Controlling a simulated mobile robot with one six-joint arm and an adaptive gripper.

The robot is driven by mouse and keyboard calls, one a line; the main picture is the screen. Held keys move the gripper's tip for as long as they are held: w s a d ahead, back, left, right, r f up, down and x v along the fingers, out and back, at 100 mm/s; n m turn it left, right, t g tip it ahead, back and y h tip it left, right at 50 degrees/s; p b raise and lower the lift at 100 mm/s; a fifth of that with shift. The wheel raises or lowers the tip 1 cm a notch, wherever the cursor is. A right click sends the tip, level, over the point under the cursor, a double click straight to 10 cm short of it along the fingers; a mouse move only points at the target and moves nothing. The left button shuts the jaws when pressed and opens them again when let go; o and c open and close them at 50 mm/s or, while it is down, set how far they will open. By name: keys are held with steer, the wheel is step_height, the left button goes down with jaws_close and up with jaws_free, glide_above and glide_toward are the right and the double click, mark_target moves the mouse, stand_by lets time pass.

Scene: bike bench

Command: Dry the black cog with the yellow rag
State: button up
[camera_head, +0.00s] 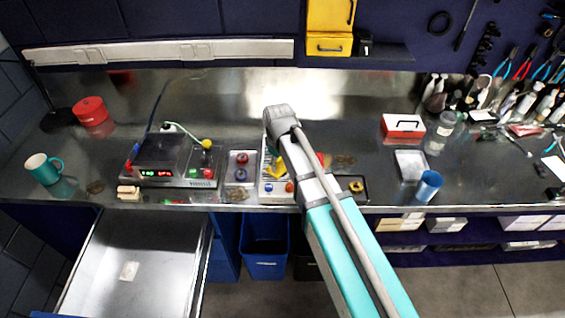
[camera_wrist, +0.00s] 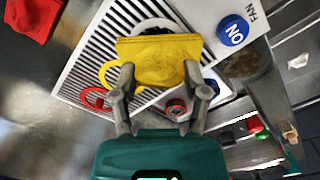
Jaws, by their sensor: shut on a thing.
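My gripper (camera_wrist: 158,82) is shut on the yellow rag (camera_wrist: 155,50), which spans the space between and beyond its fingertips. I cannot tell whether rag and cog touch. In the head view the rag (camera_head: 279,167) shows beside my arm, above the panel, and my arm hides most of the gripper.
The panel has a blue ON button (camera_wrist: 233,31) marked FAN. A yellow ring (camera_wrist: 108,77) and a red ring (camera_wrist: 94,98) lie close to the rag. A black box with a lit display (camera_head: 160,165) stands left. An open drawer (camera_head: 135,260) juts out below the bench.

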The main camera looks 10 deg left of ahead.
steer(key=shift+s+a, duration=0.2)
steer(key=shift+a, duration=0.65)
steer(key=shift+d, duration=0.2)
steer(key=shift+w+d, duration=0.25)
steer(key=shift+d, duration=0.65)
steer(key=shift+w+d, duration=0.2)
steer(key=shift+d, duration=0.7)
steer(key=shift+a, duration=0.2)
steer(key=shift+s+a, duration=0.25)
steer(key=shift+a, duration=0.65)
steer(key=shift+s+a, duration=0.2)
steer(key=shift+a, duration=0.65)
steer(key=shift+d, duration=0.2)
steer(key=shift+w+d, duration=0.25)
steer(key=shift+d, duration=0.65)
steer(key=shift+w+d, duration=0.2)
steer(key=shift+d, duration=0.65)
steer(key=shift+a, duration=0.15)
steer(key=shift+s+a, duration=0.25)
steer(key=shift+a, duration=0.65)
steer(key=shift+s+a, duration=0.2)
steer(key=shift+a, duration=0.7)
